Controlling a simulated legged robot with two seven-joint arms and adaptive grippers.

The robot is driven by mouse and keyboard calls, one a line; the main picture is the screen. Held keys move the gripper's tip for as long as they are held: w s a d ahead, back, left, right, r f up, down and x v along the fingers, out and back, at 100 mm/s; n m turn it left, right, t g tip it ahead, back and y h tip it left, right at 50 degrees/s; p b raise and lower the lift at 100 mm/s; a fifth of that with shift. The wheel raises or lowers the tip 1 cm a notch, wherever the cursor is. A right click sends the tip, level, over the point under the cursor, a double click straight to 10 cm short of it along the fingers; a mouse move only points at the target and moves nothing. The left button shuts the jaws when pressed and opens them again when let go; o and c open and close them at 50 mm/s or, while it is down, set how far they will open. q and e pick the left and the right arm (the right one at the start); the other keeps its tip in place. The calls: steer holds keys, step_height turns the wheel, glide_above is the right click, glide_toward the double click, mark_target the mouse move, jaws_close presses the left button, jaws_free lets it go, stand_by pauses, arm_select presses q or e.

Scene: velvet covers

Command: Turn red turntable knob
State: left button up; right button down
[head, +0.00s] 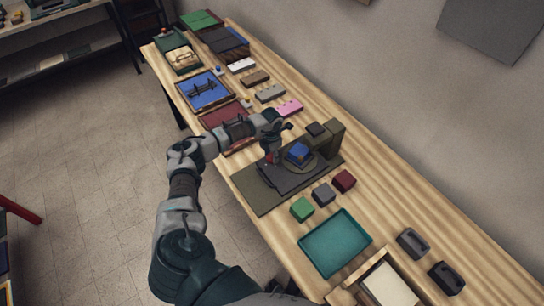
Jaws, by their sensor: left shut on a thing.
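The turntable device (265,201) is an olive-grey base with a dark plate, on the wooden table. A blue cube (298,151) sits on its round platter (300,168), beside an upright olive block with an arm (330,140). A small red knob (269,159) shows at the left side of the device. My left gripper (273,150) reaches down over it from the left and is shut on the knob; its fingers partly hide it. My right gripper is not in view.
Green (302,209), grey (323,194) and dark red (344,181) cubes stand in front of the device. A teal tray (335,270) lies nearer. Several coloured blocks and trays, including a blue one (205,90), line the table's far part. A wall bounds the right.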

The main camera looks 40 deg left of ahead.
mark_target(271, 155)
arm_select(q)
steer(key=shift+a+m+b, duration=0.1)
steer(key=shift+m+b, duration=0.25)
steer(key=shift+m, duration=0.95)
steer(key=o, duration=1.1)
steer(key=shift+o, duration=0.2)
step_height(271, 155, up, 12)
steer(key=shift+a+f, duration=0.1)
